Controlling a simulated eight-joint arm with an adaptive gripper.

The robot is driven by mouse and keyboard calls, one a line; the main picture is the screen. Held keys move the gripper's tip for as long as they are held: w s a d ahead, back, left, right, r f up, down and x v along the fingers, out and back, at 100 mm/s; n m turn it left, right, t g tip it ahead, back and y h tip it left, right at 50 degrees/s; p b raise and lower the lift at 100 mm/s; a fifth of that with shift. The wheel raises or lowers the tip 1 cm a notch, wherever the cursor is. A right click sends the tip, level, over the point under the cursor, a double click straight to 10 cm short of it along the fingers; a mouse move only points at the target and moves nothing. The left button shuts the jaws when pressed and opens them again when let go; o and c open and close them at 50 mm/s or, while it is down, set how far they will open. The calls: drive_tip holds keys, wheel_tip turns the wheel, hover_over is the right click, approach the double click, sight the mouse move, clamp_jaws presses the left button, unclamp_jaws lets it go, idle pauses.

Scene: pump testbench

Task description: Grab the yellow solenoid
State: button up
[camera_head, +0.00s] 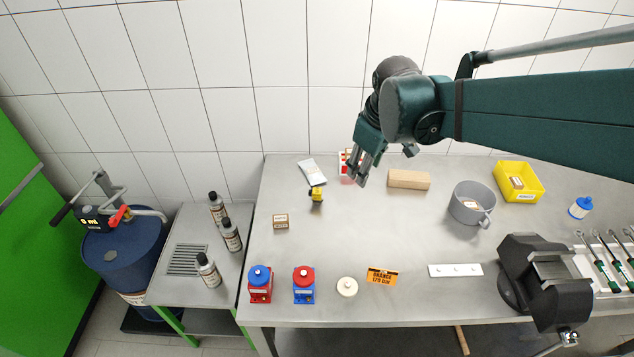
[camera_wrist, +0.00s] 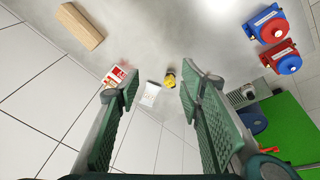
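The yellow solenoid (camera_head: 316,194) is a small yellow and black piece standing on the grey metal table in the head view, left of my gripper (camera_head: 359,167). In the wrist view the yellow solenoid (camera_wrist: 170,81) appears beyond and between the fingertips, nearer the right finger. My gripper (camera_wrist: 158,82) is open, with its green ribbed fingers wide apart and nothing between them. It is above the table and apart from the solenoid.
A white packet (camera_head: 312,171) lies close behind the solenoid, and a red and white box (camera_head: 347,162) stands near my gripper. A wooden block (camera_head: 408,180) and grey pot (camera_head: 469,204) lie to the right. A small box (camera_head: 281,221) sits left. The table's middle is clear.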

drive_tip(key=w+a+f+n+g, duration=0.2)
drive_tip(key=w+a+f+n, duration=0.2)
drive_tip(key=w+a+f, duration=0.4)
drive_tip(key=n+g, duration=0.1)
drive_tip(key=n, duration=0.3)
hover_over(317, 190)
drive_tip(key=shift+h, duration=0.3)
wheel_tip(317, 190, down, 9)
drive_tip(key=shift+s, duration=0.1)
drive_tip(key=shift+f, duration=0.15)
drive_tip(key=shift+f, duration=0.1)
drive_tip(key=shift+f, duration=1.2)
drive_tip(key=shift+f, duration=2.6)
drive_tip(key=shift+c, duration=0.3)
drive_tip(key=c, duration=1)
